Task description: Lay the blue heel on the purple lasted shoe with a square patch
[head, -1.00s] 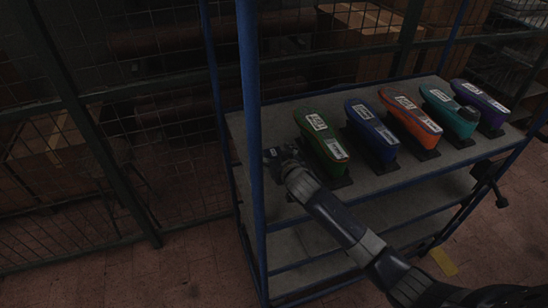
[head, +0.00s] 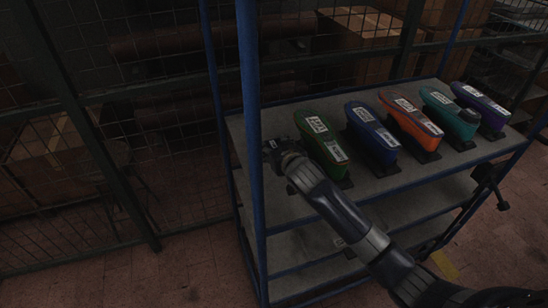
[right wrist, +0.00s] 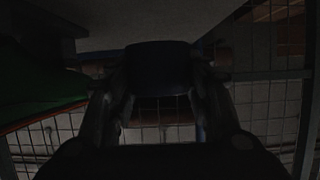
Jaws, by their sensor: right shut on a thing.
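My right gripper (head: 273,150) is over the left end of the rack's top shelf, left of the green shoe. In the right wrist view its fingers (right wrist: 160,90) are shut on a dark block, the blue heel (right wrist: 158,66), whose colour is hard to make out in the dim light. The purple lasted shoe (head: 482,102) stands at the right end of the row, well away from this gripper, with white labels on top. The shape of its patch is too small to tell. My left gripper is out of view.
Between gripper and purple shoe stand a green (head: 322,143), a blue (head: 371,135), an orange (head: 410,122) and a teal shoe (head: 445,110). A dark piece sits at the teal shoe's near end. A blue rack post (head: 250,130) rises close left of the gripper.

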